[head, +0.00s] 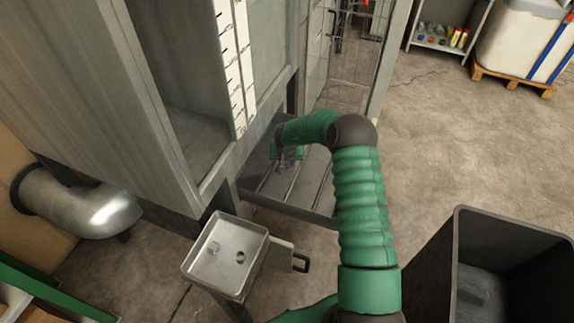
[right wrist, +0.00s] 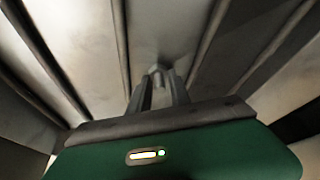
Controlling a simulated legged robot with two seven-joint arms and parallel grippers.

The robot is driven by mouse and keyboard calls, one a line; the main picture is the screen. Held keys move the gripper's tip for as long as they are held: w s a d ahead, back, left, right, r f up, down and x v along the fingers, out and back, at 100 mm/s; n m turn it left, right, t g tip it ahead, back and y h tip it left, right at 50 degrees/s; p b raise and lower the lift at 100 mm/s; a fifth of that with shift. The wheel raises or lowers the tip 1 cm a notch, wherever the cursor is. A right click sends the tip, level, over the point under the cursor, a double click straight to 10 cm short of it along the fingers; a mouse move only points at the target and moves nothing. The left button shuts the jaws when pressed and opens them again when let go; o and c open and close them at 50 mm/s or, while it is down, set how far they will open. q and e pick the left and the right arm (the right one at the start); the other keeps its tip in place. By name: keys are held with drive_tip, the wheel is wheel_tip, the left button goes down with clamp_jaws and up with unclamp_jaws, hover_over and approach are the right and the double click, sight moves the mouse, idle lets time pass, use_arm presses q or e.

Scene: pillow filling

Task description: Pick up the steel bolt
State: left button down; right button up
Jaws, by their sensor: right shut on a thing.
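My right gripper (head: 288,160) is at the end of the green arm, low over the grey slatted shelf (head: 312,192) at the base of the machine. In the right wrist view the gripper (right wrist: 157,76) has its two fingers close together, pointing at the slats. They are shut on a small grey piece (right wrist: 157,68) at the tips, which looks like the steel bolt, though little of it shows. In the head view the fingers and the held piece are too small to make out clearly. My left gripper is not in view.
A metal tray (head: 207,272) with small parts stands in front of the machine (head: 165,150). A dark open bin (head: 462,225) is at the lower right. A silver duct (head: 85,207) is at the left. Open floor (head: 440,130) lies to the right.

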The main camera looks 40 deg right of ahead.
clamp_jaws()
